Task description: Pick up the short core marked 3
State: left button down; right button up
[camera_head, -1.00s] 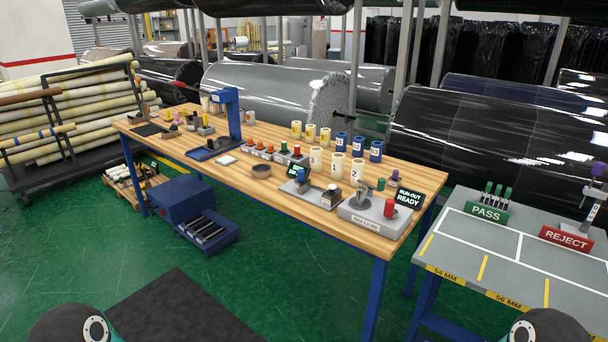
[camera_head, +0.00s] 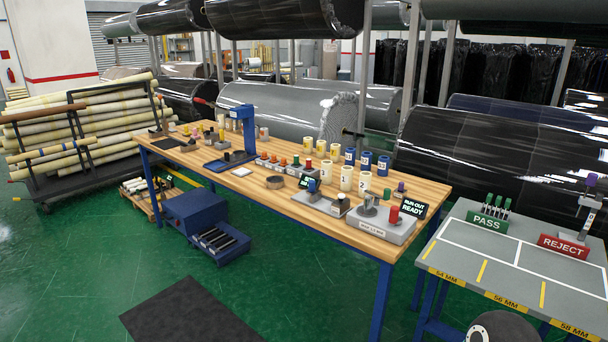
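Three cream short cores stand upright in a row on the wooden workbench (camera_head: 262,196): a left one (camera_head: 326,168), a middle one (camera_head: 346,178) and a right one (camera_head: 364,184). The right core seems to carry a 2; I cannot read a clear 3 on any core. Behind them stand yellow-marked cores (camera_head: 308,146) and blue cores (camera_head: 366,161), whose marks are too small to read surely. Neither gripper is in view; only a dark rounded part of my body shows at the bottom right.
A grey device (camera_head: 378,226) with a "RUN-OUT READY" sign (camera_head: 413,208) stands at the bench's near right end. A blue press (camera_head: 249,135) stands left of the cores. A grey table (camera_head: 464,251) with PASS (camera_head: 487,222) and REJECT (camera_head: 563,246) signs is at right.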

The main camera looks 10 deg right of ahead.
aim_at(326, 169)
jog(key=u, duration=0.15)
jog(key=i, duration=1)
jog(key=z, duration=0.1)
